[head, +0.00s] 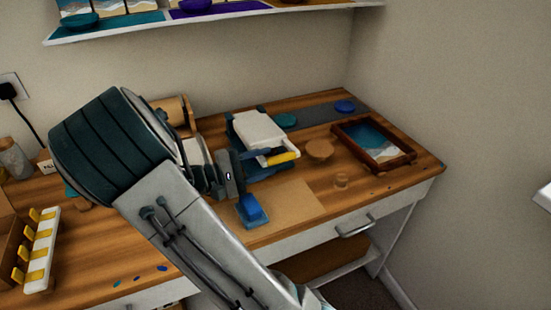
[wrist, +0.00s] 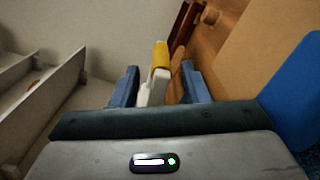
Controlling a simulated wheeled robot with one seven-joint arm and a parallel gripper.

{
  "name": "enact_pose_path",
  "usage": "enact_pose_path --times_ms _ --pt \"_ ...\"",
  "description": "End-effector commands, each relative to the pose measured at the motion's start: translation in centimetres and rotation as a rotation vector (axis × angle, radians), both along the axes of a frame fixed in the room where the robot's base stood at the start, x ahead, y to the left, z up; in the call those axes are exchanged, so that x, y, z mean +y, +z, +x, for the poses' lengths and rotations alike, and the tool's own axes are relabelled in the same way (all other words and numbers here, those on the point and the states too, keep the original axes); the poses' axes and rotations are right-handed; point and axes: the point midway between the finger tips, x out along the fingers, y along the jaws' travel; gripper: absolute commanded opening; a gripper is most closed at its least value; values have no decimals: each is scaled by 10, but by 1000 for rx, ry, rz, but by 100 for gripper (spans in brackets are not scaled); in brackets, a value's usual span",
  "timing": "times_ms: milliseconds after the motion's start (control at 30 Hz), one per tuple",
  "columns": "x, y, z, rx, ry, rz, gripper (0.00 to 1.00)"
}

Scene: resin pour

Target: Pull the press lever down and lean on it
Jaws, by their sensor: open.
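The press (head: 258,132) stands on the bench with a white upper block. Its lever has a yellow grip (head: 283,158) that sticks out at the front right of the press. My gripper (head: 272,166) is at the lever, just in front of the press, with its blue fingers apart. In the wrist view the yellow grip (wrist: 160,58) and the white lever part below it (wrist: 157,88) show between the two blue fingers of my open gripper (wrist: 160,86). Neither finger clearly touches the lever. My arm hides part of the press's left side.
A framed picture (head: 373,141) and a round wooden piece (head: 319,149) are to the right. A yellow-and-white rack (head: 41,250) stands at left. A shelf (head: 215,23) hangs above.

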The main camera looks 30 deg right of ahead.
Motion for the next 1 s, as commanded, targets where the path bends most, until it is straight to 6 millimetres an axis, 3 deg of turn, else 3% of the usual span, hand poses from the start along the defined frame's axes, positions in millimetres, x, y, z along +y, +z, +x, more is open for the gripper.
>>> enact_pose_path --times_ms 200,400,800,833,967,1000 --pt "51 0 10 0 4 0 41" --pt "81 0 16 2 2 0 41" --pt "92 0 17 2 0 -1 41" --pt "92 0 17 2 0 -1 39" --pt "91 -1 16 2 -4 9 2" --pt "90 -1 15 2 -8 18 0"
